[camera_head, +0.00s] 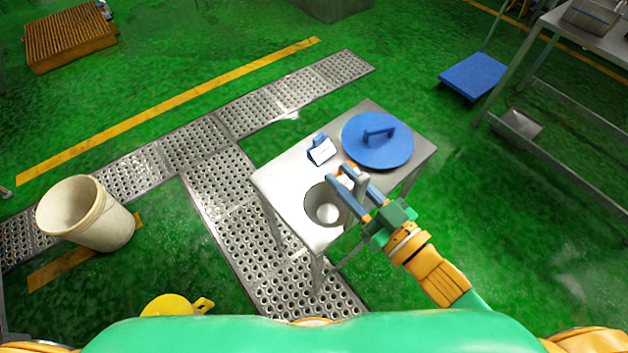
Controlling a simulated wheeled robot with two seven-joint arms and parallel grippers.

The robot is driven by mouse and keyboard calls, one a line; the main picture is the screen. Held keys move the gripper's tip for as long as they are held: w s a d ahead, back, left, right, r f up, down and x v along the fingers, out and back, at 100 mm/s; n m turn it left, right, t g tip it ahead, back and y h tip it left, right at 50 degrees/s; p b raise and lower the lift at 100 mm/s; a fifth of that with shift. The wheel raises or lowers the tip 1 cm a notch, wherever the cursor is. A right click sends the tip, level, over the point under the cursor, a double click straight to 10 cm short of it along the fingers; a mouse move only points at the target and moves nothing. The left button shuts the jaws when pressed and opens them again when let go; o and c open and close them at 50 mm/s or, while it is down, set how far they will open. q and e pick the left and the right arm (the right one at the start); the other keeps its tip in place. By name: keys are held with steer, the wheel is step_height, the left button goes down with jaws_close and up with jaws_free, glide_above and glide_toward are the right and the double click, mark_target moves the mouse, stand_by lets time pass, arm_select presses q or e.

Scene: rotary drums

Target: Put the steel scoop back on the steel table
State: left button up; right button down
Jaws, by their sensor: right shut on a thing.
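The steel table (287,187) stands in the middle of the view. My right gripper (342,180) reaches in from the lower right, over the table's near side. It is shut on the steel scoop (327,206), whose round bowl opens upward between the gripper and the table's front left part. The fingers hide part of the scoop. I cannot tell whether the bowl touches the tabletop. My left gripper is out of view.
A blue lid (378,146) with a handle lies on the table's far right part, and a small blue-and-white item (321,151) beside it. A white bucket (100,222) and a yellow object (168,305) stand left. A blue platform (472,75) is at right.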

steer(key=w+a+f, duration=0.1)
steer(key=w+a, duration=0.1)
steer(key=w, duration=0.1)
steer(key=b, duration=0.1)
glide_above(317, 188)
steer(key=f, duration=0.5)
steer(key=shift+s+d+f, duration=0.1)
steer(key=shift+s+f, duration=0.05)
steer(key=shift+s, duration=0.15)
steer(key=f, duration=0.1)
steer(key=f+b, duration=0.1)
steer(key=f, duration=0.1)
steer(key=shift+w, duration=0.3)
steer(key=shift+f, duration=0.45)
steer(key=shift+f, duration=0.15)
steer(key=c, duration=0.7)
jaws_free()
steer(key=shift+o, duration=0.2)
